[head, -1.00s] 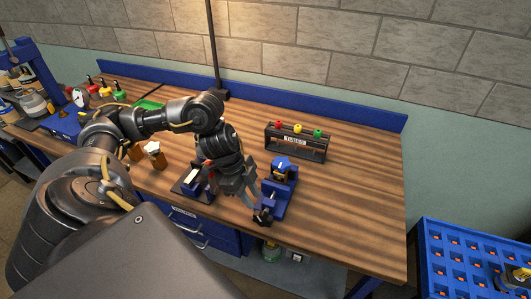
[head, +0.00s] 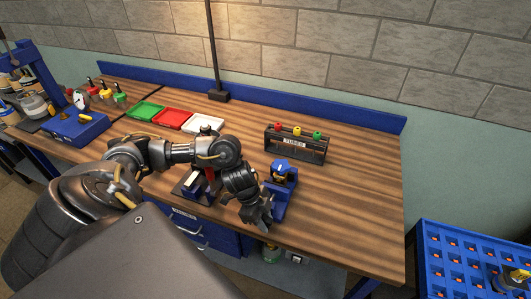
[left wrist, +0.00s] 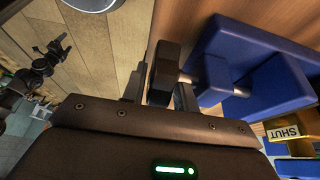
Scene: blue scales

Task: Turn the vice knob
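The blue vice (head: 281,203) stands at the front edge of the wooden bench, in the right half of the head view. In the left wrist view its blue body (left wrist: 250,60) fills the right side, with a metal screw leading to a dark blocky knob (left wrist: 163,72). My left gripper (head: 264,222) is at the vice's front end and hides the knob in the head view. In the left wrist view its two fingers stand on either side of the knob, with a narrow gap showing at the left finger. It looks open around the knob.
A rack with red, yellow and green knobs (head: 296,147) stands behind the vice. Green, red and white trays (head: 172,119) lie to the left. A dark-based blue device (head: 190,186) sits close left of the gripper. The bench is clear to the right.

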